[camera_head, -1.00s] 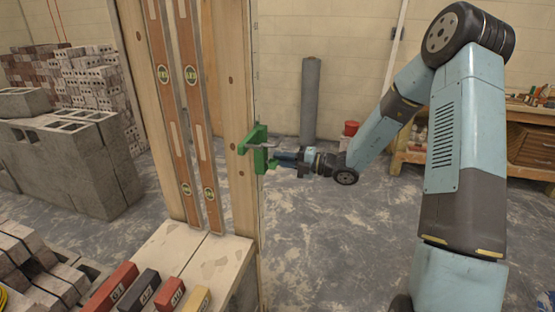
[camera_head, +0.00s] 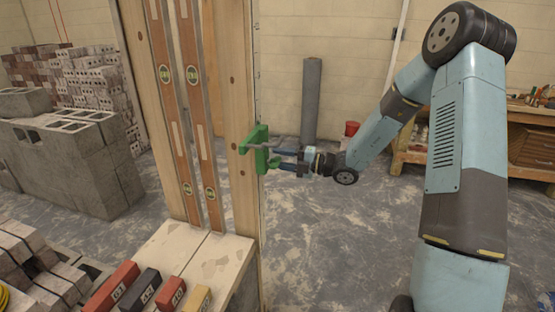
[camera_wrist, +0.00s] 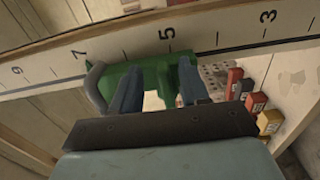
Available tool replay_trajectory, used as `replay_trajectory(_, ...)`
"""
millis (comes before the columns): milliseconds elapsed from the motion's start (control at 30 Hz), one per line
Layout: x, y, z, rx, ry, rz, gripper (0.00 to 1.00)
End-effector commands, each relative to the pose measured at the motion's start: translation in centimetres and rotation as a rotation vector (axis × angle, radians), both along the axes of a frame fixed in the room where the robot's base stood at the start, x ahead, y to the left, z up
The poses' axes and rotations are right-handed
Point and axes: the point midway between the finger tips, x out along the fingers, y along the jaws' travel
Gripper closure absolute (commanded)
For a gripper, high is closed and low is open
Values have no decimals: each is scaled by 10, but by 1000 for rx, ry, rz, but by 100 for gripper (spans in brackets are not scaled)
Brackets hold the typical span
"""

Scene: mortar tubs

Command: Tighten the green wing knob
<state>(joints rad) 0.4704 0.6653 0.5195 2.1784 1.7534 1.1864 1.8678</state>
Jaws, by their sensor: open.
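A green clamp (camera_head: 255,145) is fixed on the edge of the tall wooden post. A small green part on its right side, seemingly the wing knob (camera_head: 273,164), faces my gripper. My gripper (camera_head: 279,160) points left at the clamp, with two blue fingers apart, one above the other. The fingertips are at or very near the knob; I cannot tell whether they touch it. In the wrist view the green clamp (camera_wrist: 150,70) lies beyond the spread fingers (camera_wrist: 158,75).
Two wooden levels (camera_head: 196,110) lean against the post. A pale ledge (camera_head: 205,260) stands below, with several coloured blocks (camera_head: 122,286) in front. In the wrist view a numbered scale (camera_wrist: 215,40) runs behind the clamp. Open floor (camera_head: 330,240) lies below my arm.

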Motion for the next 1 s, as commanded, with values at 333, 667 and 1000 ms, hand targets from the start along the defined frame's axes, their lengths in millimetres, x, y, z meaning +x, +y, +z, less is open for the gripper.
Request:
replay_trajectory(333,-4,-17,-1,-2,1,-5,55)
replay_trajectory(667,-24,-78,-2,-2,1,-5,55)
replay_trajectory(1000,-40,-123,-2,-1,1,-2,55)
